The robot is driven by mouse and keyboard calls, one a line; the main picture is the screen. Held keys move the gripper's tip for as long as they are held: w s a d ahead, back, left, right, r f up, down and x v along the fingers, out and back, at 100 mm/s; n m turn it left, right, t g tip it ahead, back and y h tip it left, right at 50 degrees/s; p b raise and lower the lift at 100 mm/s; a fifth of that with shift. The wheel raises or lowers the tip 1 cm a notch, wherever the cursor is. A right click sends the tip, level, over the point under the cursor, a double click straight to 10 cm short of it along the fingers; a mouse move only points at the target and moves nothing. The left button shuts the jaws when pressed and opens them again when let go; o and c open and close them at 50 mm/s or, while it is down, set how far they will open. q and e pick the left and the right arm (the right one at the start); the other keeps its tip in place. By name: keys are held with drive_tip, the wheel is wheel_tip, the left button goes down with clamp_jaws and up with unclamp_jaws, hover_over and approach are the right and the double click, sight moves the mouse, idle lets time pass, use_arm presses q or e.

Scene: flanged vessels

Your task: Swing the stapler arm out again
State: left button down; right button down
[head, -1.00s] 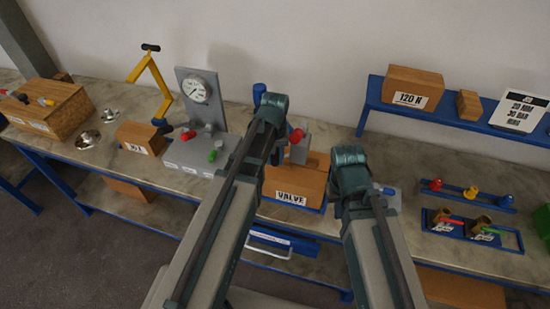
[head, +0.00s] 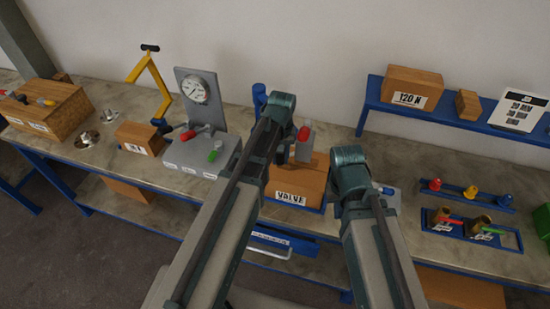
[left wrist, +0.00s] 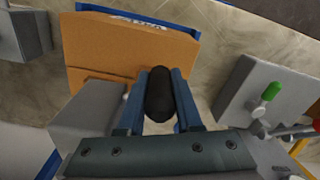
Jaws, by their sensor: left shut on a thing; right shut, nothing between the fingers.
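I cannot pick out a clearly stapler-shaped thing. In the left wrist view my left gripper (left wrist: 160,100) is shut on a black rounded grip (left wrist: 159,94), with one blue finger on each side. What the grip is joined to is hidden under the gripper. It is over the back edge of the wooden VALVE box (head: 296,185), beside a grey block (head: 306,150) with a red knob (head: 304,134). In the head view my left wrist hides most of this. My right gripper (head: 350,180) is right of the VALVE box, shut and empty, its fingertips hidden behind its wrist.
A grey gauge stand (head: 212,140) with red and green levers is left of my left arm. A jointed yellow arm (head: 150,80) with a black top stands further left. A blue shelf (head: 450,115) is at the back right. Blue trays (head: 475,235) with fittings lie at the right.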

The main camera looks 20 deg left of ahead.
use_arm(q)
drive_tip(key=w+d+n, duration=0.1)
drive_tip(key=w+d, duration=0.2)
drive_tip(key=w+d+n, duration=0.2)
drive_tip(key=w+d, duration=0.1)
drive_tip(key=d, duration=0.1)
drive_tip(key=w+d+n, duration=0.1)
drive_tip(key=w+d, duration=0.2)
drive_tip(key=w, duration=0.1)
drive_tip(key=shift+d+n, duration=0.4)
drive_tip(key=w+d+n, duration=0.3)
drive_tip(key=w+d, duration=0.2)
drive_tip(key=w, duration=0.6)
drive_tip(key=shift+w+r, duration=0.1)
drive_tip(key=shift+w, duration=0.05)
drive_tip(key=c, duration=0.8)
unclamp_jaws()
drive_tip(key=shift+o, duration=1.1)
